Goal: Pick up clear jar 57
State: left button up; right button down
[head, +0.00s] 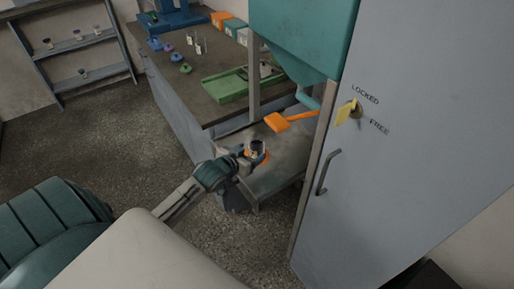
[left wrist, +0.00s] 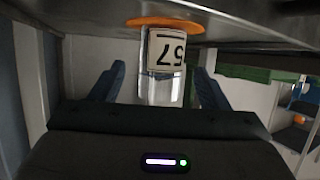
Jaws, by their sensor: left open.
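Clear jar 57 (head: 257,146) stands on an orange disc (head: 265,157) on the low shelf by the grey cabinet. In the left wrist view, which is upside down, the jar (left wrist: 162,80) shows its white label with "57", and the orange disc (left wrist: 165,22) is at its base. My left gripper (head: 247,159) is at the jar. Its two blue fingers (left wrist: 160,88) are open, one on each side of the jar, with visible gaps between them and the glass. My right gripper is not in view.
An orange scoop (head: 277,122) is above the shelf (head: 278,178). The grey cabinet door (head: 400,110) with its handle stands close on the right. A bench (head: 215,108) behind holds a green tray (head: 226,88) and small vials. Floor at left is clear.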

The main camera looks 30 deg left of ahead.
aim_at(252, 149)
pick_arm(q)
jog(key=shift+w+f, duration=0.1)
jog(key=shift+w, duration=0.35)
jog(key=p+x, duration=0.1)
jog(key=x, duration=0.2)
jog(key=shift+w+a, duration=0.1)
jog(key=shift+w, duration=0.2)
jog(key=shift+w+f, duration=0.25)
jog(key=shift+w, duration=0.25)
jog(key=shift+s, duration=0.1)
jog(key=c, duration=1.2)
jog(key=shift+c, duration=0.2)
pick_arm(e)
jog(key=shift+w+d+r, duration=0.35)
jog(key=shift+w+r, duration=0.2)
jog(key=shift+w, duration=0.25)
